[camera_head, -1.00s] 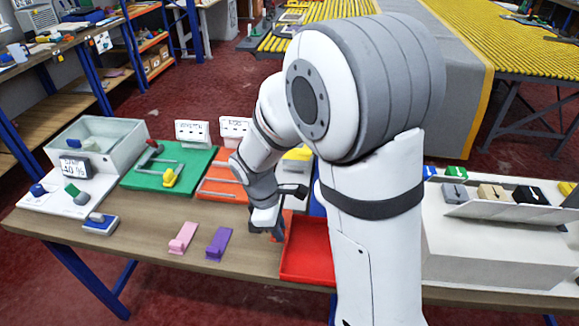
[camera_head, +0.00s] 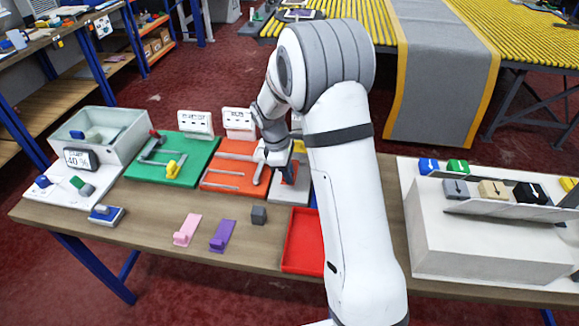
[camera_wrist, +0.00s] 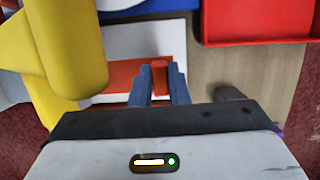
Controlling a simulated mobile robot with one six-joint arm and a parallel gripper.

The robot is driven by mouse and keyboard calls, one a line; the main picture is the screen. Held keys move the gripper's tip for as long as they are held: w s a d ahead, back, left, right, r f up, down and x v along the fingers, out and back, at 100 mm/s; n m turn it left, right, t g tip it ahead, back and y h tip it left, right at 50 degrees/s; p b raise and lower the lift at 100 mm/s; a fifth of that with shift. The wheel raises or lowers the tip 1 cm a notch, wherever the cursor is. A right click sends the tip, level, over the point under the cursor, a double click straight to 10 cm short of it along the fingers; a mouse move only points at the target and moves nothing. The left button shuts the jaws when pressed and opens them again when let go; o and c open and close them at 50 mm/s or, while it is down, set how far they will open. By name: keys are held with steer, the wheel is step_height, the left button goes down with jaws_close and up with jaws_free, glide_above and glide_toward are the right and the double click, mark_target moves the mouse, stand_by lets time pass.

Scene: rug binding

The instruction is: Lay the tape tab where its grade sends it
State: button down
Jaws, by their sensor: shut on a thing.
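The orange board (camera_head: 226,178) carries grey rails, and the green board (camera_head: 165,168) carries a rail and a yellow part. White signs stand behind the green board (camera_head: 195,122) and the orange board (camera_head: 238,119); their text is too small to read. Contact between piece and plate cannot be told.
An empty red tray (camera_head: 302,240) lies right of my gripper. A grey block (camera_head: 258,214), a purple piece (camera_head: 222,236) and a pink piece (camera_head: 187,230) lie on the table front. A yellow part (camera_wrist: 65,45) is close in the wrist view. A display (camera_head: 80,158) reads about 40 %.

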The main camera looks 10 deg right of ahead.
steer(key=w, duration=0.1)
steer(key=w+d, duration=0.1)
steer(key=w, duration=0.1)
steer(key=shift+d+p, duration=0.15)
steer(key=shift+p, duration=0.25)
steer(key=shift+f, duration=0.75)
steer(key=shift+f+b, duration=0.3)
steer(key=shift+f, duration=0.35)
steer(key=c, duration=1.4)
jaws_free()
